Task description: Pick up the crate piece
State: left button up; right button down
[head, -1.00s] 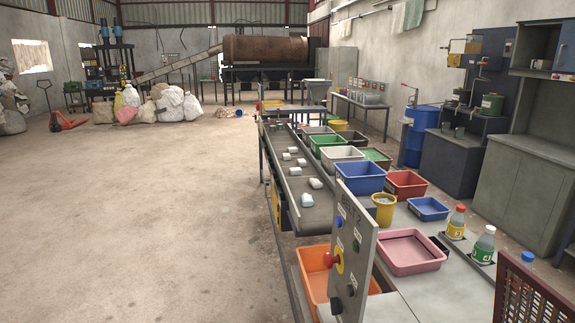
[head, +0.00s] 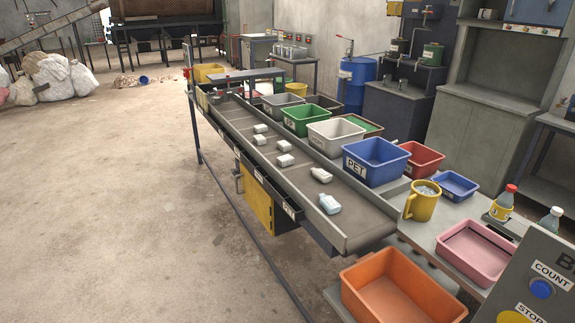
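I cannot make out a crate piece in the head view now. The conveyor belt (head: 297,183) carries several small white pieces, one of them a white block (head: 285,160). Neither of my grippers is in view.
Bins line the belt's right side, among them a blue PET bin (head: 372,177), a white bin (head: 334,148) and a green bin (head: 308,134). An orange bin (head: 360,274) stands before the belt's end. A control panel (head: 548,262) fills the lower right.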

aim_at(286, 160)
jog(key=i+j, duration=0.15)
jog(key=i, duration=0.9)
